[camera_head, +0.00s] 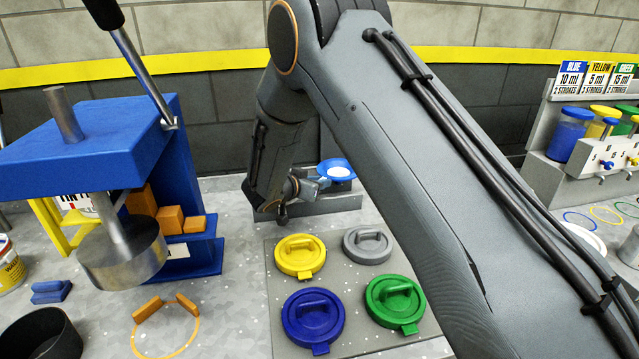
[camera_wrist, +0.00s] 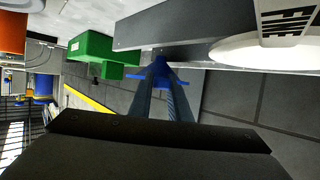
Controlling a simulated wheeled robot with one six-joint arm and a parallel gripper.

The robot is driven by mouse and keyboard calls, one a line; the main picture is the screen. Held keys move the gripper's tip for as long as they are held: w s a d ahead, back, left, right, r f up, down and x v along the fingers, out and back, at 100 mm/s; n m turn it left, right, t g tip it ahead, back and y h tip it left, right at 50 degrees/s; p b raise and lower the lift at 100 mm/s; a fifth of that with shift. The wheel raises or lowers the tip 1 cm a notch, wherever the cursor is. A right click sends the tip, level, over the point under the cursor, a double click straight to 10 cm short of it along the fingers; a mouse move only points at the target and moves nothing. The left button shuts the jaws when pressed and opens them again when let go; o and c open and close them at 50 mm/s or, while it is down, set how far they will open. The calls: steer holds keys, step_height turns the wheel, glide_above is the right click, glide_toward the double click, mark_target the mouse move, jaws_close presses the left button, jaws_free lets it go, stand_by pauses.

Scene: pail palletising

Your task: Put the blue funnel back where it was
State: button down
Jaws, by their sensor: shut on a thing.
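The blue funnel (camera_head: 324,167) shows in the head view just behind my forearm, with a round white patch inside its blue rim. My gripper (camera_head: 318,184) is at its near side, partly hidden by my arm. In the wrist view my gripper (camera_wrist: 161,78) has its two fingers close together at the tips, shut on a blue part of the funnel (camera_wrist: 159,67). Most of the funnel is hidden in that view. A low grey stand (camera_head: 340,204) is below the funnel in the head view; I cannot tell whether they touch.
A blue press (camera_head: 80,150) stands at left with orange blocks (camera_head: 172,220). A grey board with yellow (camera_head: 300,256), grey (camera_head: 367,245), blue (camera_head: 313,316) and green lids (camera_head: 395,300) lies in front. A pump rack (camera_head: 600,150) is at right. The wrist view shows a green block (camera_wrist: 90,47) and a white disc labelled FINE (camera_wrist: 240,48).

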steer(key=shift+f+b, duration=0.25)
steer(key=shift+b, duration=0.1)
steer(key=c, duration=1.7)
jaws_free()
steer(key=shift+o, duration=0.2)
steer(key=shift+r, duration=0.1)
